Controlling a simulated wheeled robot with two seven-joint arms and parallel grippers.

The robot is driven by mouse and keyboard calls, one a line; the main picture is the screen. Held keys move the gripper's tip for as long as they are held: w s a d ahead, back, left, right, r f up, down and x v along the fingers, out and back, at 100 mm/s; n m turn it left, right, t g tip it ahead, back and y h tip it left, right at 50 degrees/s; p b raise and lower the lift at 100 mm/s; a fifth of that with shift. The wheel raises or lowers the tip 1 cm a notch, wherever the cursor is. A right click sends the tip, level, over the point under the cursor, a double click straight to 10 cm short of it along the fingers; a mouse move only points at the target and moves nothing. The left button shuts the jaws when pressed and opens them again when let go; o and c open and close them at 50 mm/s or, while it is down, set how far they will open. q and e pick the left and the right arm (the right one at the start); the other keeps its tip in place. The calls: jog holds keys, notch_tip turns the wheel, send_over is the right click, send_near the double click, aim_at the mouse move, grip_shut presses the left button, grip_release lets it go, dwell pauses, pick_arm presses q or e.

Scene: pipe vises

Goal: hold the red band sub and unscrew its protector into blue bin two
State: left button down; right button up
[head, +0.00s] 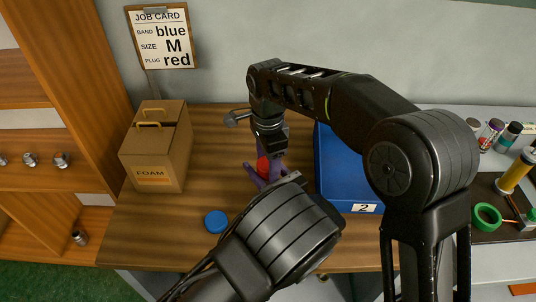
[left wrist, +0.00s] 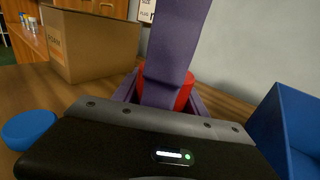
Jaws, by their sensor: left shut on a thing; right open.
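A red part (head: 262,166), seemingly of the red band sub, stands upright over the wooden bench; it also shows in the left wrist view (left wrist: 184,96). My left gripper (head: 262,180) has purple fingers closed around it low down. My right gripper (head: 272,158) comes from above, fingers open, one purple finger (left wrist: 172,50) crossing in front of the red part in the left wrist view. Whether it touches is unclear. The sub's lower body and any protector thread are hidden by the grippers. Blue bin two (head: 364,208), labelled 2, stands just right of the grippers.
A blue round cap (head: 216,221) lies on the bench (head: 150,225) left of my left arm. A cardboard FOAM box (head: 155,155) stands at the left. A job card (head: 161,38) on the wall reads band blue, size M, plug red. A green ring (head: 487,216) is far right.

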jog(key=c, duration=1.3)
jog(key=shift+o, duration=0.2)
jog(key=n, duration=0.6)
jog(key=shift+n, duration=0.3)
jog(key=o, duration=1.6)
jog(key=shift+c, duration=0.2)
